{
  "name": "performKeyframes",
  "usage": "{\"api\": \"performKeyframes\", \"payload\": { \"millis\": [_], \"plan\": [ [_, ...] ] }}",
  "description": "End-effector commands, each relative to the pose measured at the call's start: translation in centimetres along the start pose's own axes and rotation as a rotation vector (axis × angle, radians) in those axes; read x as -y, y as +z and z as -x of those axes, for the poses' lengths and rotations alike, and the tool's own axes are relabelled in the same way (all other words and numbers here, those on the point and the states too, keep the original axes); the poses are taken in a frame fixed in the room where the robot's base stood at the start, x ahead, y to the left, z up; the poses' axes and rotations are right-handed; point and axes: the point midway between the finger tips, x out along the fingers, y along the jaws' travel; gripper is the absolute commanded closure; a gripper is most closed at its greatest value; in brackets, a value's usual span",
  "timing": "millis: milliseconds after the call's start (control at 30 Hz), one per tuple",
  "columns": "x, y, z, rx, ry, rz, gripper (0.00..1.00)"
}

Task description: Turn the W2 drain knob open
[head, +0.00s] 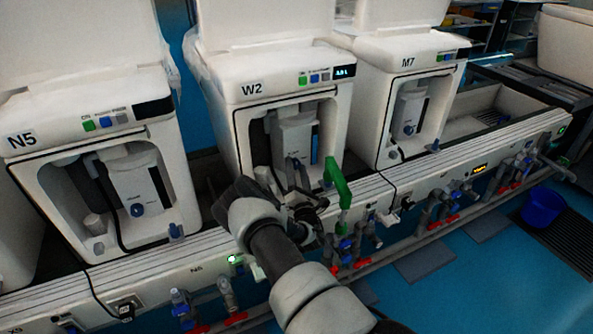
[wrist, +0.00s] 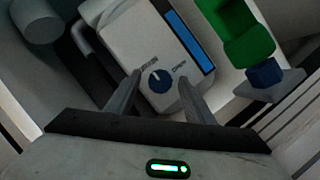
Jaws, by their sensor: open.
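The W2 unit (head: 255,90) stands in the middle of the head view, a white housing with an open front bay. In the wrist view its drain knob (wrist: 160,81) is a round blue dial with a white pointer mark, on a pale body between two small, blurred labels. The pointer mark points up and slightly left. My gripper (wrist: 160,83) is open, its two grey fingers on either side of the knob with visible gaps. Whether the fingertips reach the knob's depth cannot be told. In the head view my gripper (head: 296,180) is at the W2 bay, and the knob is hidden.
A green handle-like part (head: 338,182) stands just right of my gripper; it is also in the wrist view (wrist: 242,38), with a blue fitting (wrist: 265,75) below. Units N5 (head: 70,125) and M7 (head: 400,60) flank W2. Pipes with blue and red valves run along the front rail.

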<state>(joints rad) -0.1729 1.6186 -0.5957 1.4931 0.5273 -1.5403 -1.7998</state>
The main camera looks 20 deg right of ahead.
Motion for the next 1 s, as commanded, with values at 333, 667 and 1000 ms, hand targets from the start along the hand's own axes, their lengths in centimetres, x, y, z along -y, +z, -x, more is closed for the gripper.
{"api": "performKeyframes", "payload": {
  "millis": [333, 667, 1000],
  "plan": [
    [0.02, -0.01, 0.05, 0.0, 0.0, -0.001, 0.93],
    [-0.08, 0.0, 0.04, 0.0, -0.03, -0.073, 0.93],
    [-0.38, 0.09, 0.0, 0.001, -0.134, -0.321, 0.93]
  ]
}}
